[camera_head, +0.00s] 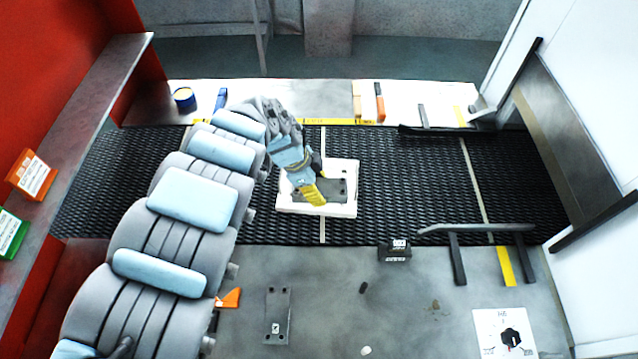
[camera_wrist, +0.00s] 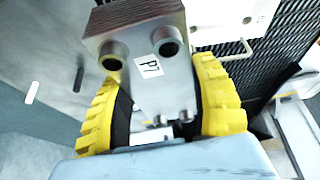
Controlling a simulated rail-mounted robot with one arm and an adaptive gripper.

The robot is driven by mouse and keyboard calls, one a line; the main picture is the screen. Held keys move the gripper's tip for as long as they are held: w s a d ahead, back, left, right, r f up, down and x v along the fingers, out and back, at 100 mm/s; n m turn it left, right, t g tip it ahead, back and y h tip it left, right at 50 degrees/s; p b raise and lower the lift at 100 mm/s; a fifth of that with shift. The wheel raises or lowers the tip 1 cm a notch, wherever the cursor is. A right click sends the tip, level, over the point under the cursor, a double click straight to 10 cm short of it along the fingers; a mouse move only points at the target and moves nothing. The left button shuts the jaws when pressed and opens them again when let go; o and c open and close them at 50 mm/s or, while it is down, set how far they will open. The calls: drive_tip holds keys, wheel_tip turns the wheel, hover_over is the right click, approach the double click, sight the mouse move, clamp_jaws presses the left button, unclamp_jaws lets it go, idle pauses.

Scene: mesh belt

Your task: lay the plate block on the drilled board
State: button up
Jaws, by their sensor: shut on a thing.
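My gripper (camera_head: 316,182) is over the white tray on the belt, its yellow fingers pointing down. In the wrist view, the yellow fingers (camera_wrist: 162,105) are shut on the sides of the plate block (camera_wrist: 150,65). It is a grey metal block with round holes, a brownish edge and a white label. In the head view, a dark grey piece with small holes (camera_head: 336,188) shows beside the fingers, within the tray's outline; I cannot tell if it is the held block. A flat grey drilled board (camera_head: 277,324) with a white label lies on the front table, apart from the gripper.
The white tray (camera_head: 349,208) sits on the black mesh belt (camera_head: 400,180). A small black box (camera_head: 394,251) stands at the table's back edge. An orange piece (camera_head: 229,298) lies left of the board. A black-legged rail (camera_head: 480,229) stands at right. The table centre is mostly clear.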

sight(318, 181)
drive_tip(key=shift+w+f+b, duration=0.6)
drive_tip(key=shift+w+b, duration=0.3)
drive_tip(key=shift+b, duration=1.4)
drive_tip(key=shift+w+r, duration=0.15)
drive_tip(key=shift+w, duration=0.55)
drive_tip(key=shift+w+f+b, duration=0.5)
drive_tip(key=shift+w+b, duration=0.05)
drive_tip(key=shift+b, duration=0.05)
drive_tip(key=shift+w+f+b, duration=0.75)
drive_tip(key=shift+w+b, duration=0.2)
drive_tip(key=shift+b, duration=0.4)
drive_tip(key=shift+w+f+b, duration=0.7)
drive_tip(key=shift+w+b, duration=0.2)
drive_tip(key=shift+b, duration=0.45)
drive_tip(key=shift+w+d+f+b, duration=0.15)
drive_tip(key=shift+w+f+b, duration=0.25)
drive_tip(key=shift+w+f, duration=0.2)
drive_tip(key=shift+w+f+b, duration=0.3)
drive_tip(key=shift+w+f, duration=0.05)
drive_tip(key=shift+f, duration=0.2)
drive_tip(key=shift+w+d+f, duration=0.1)
drive_tip(key=shift+w+f, duration=0.1)
drive_tip(key=shift+w, duration=0.2)
drive_tip(key=shift+w+f+b, duration=0.1)
drive_tip(key=shift+f+b, duration=0.15)
drive_tip(key=shift+b, duration=0.15)
